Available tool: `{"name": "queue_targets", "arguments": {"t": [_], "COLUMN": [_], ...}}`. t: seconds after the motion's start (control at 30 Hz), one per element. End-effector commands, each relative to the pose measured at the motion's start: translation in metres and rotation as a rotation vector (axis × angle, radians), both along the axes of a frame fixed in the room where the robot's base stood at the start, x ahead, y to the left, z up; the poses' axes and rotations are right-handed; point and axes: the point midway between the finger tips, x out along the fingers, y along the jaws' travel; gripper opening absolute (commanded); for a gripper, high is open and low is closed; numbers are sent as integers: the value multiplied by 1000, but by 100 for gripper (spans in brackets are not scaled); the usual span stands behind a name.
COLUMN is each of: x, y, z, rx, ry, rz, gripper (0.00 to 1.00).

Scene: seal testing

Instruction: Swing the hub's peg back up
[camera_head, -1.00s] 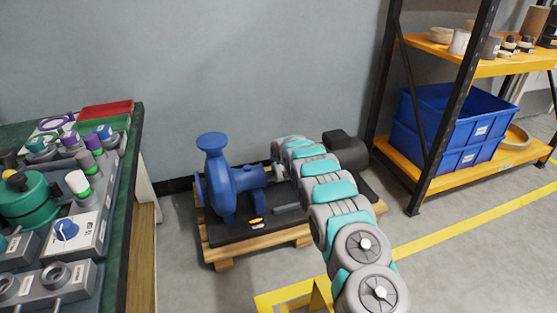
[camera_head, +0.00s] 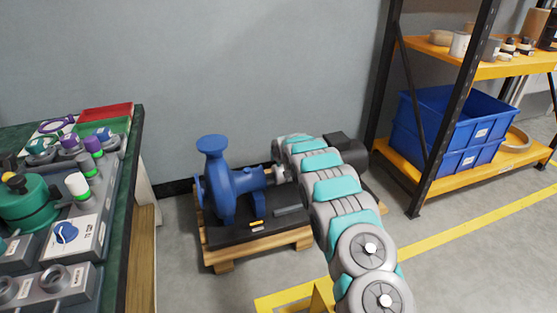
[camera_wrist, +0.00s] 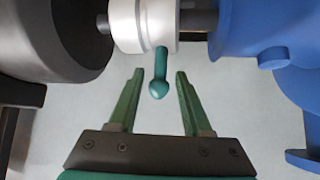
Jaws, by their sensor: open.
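The hub (camera_wrist: 143,26) is a pale metal collar on the shaft, in the upper part of the wrist view. Its green peg (camera_wrist: 159,75) hangs from the hub toward my gripper and ends in a rounded tip. My gripper (camera_wrist: 158,73) is open, with its two green fingers on either side of the peg. A gap shows between the peg and each finger. In the head view the hub (camera_head: 279,174) is small beside the blue pump, partly hidden by my arm, and the peg cannot be made out there.
The blue pump (camera_head: 236,184) and dark motor (camera_head: 346,149) stand on a wooden pallet (camera_head: 215,252). In the wrist view, the motor (camera_wrist: 58,38) is left and the pump (camera_wrist: 250,30) right of the hub. A cluttered workbench (camera_head: 140,160) is left, a yellow rack (camera_head: 440,183) right.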

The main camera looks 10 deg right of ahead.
Motion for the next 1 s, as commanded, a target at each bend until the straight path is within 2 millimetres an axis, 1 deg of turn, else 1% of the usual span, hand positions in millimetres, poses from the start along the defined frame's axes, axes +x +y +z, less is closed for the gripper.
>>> {"name": "queue_targets", "arguments": {"t": [0.23, 0.5, 1.0], "x": [-19, -34, -38], "y": [-1, -1, -1], "z": [22, 38, 42], "rx": [-1, 0, -1], "ry": [-3, -5, -3], "rz": [-1, -1, -1], "gripper": [49, 49, 49]}}
